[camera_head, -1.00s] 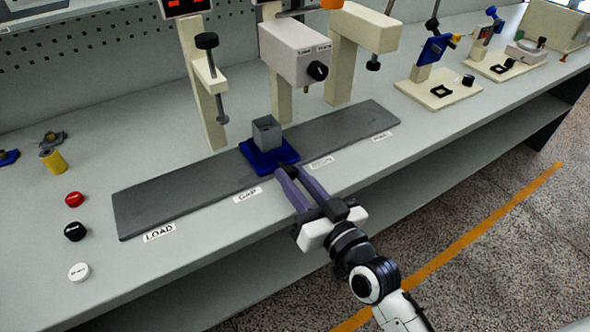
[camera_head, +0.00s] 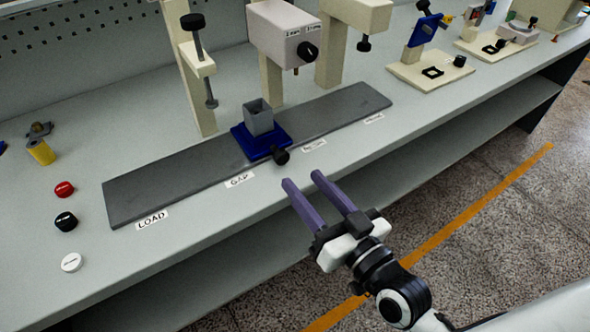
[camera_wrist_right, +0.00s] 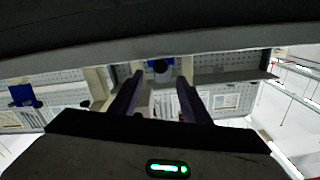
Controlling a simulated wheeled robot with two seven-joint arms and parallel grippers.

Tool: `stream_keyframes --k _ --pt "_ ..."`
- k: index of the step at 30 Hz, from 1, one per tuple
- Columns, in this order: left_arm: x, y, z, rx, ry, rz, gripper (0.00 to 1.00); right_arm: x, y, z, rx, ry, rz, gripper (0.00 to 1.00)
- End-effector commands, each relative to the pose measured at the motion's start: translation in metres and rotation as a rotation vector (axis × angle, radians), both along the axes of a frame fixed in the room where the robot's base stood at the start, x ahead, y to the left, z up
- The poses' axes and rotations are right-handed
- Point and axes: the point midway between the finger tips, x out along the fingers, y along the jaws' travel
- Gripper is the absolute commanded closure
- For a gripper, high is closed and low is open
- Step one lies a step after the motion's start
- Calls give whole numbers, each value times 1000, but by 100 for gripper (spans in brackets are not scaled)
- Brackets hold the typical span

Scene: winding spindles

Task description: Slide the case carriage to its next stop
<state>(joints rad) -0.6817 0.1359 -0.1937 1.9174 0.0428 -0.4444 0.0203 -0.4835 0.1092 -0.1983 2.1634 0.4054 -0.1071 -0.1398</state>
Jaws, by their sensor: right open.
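The blue carriage (camera_head: 240,139) sits on the long dark grey track (camera_head: 150,188), between the GAP label (camera_head: 239,180) and the third label (camera_head: 313,145). An open-topped grey case (camera_head: 258,120) stands upright on it. A black knob (camera_head: 280,156) sticks out from the carriage's front. My right gripper (camera_head: 303,178) is open and empty, in front of the bench edge, with its purple fingers pointing at the knob but apart from it. In the right wrist view the knob (camera_wrist_right: 160,67) shows beyond and between the open fingers (camera_wrist_right: 158,97). My left gripper is not in view.
Cream posts (camera_head: 197,90) and a boxed station head (camera_head: 285,32) stand behind the track. Red (camera_head: 64,189), black (camera_head: 66,221) and white (camera_head: 71,262) buttons lie at the left. The LOAD label (camera_head: 152,220) marks the track's left end. The track is clear either side of the carriage.

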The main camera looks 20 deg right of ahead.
Motion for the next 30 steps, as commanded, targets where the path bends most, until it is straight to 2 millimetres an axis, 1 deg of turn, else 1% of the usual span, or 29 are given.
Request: stream_keyframes --k 1,3,7,17,19,20,22,23,24,26,27,28,30 --pt "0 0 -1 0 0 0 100 -9 -2 -1 -2 3 1 57" --pt "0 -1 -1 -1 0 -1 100 -17 -5 -1 -1 2 1 57" --pt "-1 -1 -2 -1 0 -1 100 -26 -7 0 1 1 0 57" --pt "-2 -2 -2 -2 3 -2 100 -28 -8 0 1 -1 0 57" --pt "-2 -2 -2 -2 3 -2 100 -29 -7 -7 -8 18 2 57" --pt "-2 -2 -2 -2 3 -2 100 -31 -7 -16 -18 39 5 57" --pt "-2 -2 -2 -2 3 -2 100 -38 -5 -52 -63 126 18 57" --pt "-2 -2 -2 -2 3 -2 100 -43 -4 -73 -88 180 24 57" --pt "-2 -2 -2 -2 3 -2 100 -53 -4 -104 -125 256 34 57" --pt "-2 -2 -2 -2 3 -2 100 -71 -6 -149 -182 373 48 57" --pt "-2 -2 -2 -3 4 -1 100 -85 -8 -177 -220 448 55 57" --pt "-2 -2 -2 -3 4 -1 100 -95 -10 -195 -244 499 60 59" --pt "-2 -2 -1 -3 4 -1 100 -118 -16 -231 -295 602 68 69"
